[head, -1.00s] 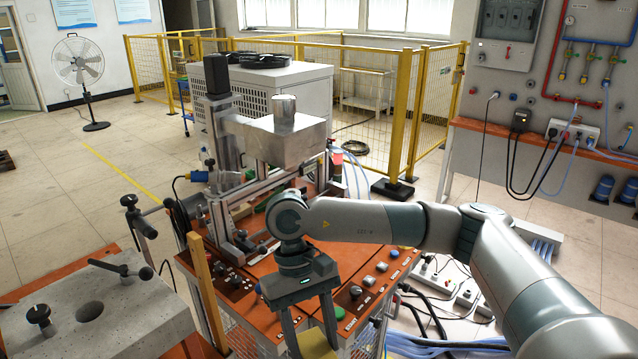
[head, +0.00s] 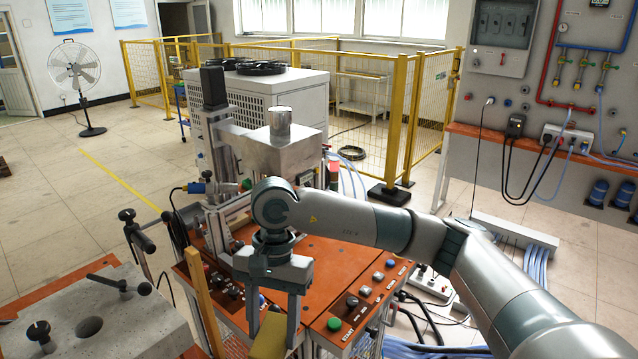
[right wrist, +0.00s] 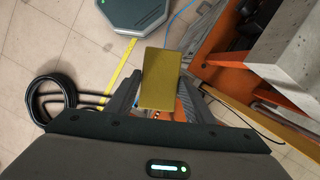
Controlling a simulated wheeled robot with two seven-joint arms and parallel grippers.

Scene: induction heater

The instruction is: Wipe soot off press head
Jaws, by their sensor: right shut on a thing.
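My right gripper (head: 270,340) is shut on a yellow sponge-like block (head: 270,335), low at the front of the orange bench. The block also shows between the fingers in the right wrist view (right wrist: 160,78). The press (head: 285,150) stands behind my gripper, with a silver box-shaped head on an upright frame. My forearm and wrist partly cover the space below the head, so its underside is hidden. I cannot make out soot on it. My left gripper is in neither view.
The orange bench top (head: 335,262) carries buttons and knobs along its front right. A yellow post (head: 205,300) stands left of my gripper. A grey slab (head: 130,310) with clamps is at the lower left. A corded tool-like part (head: 205,188) lies beside the press frame.

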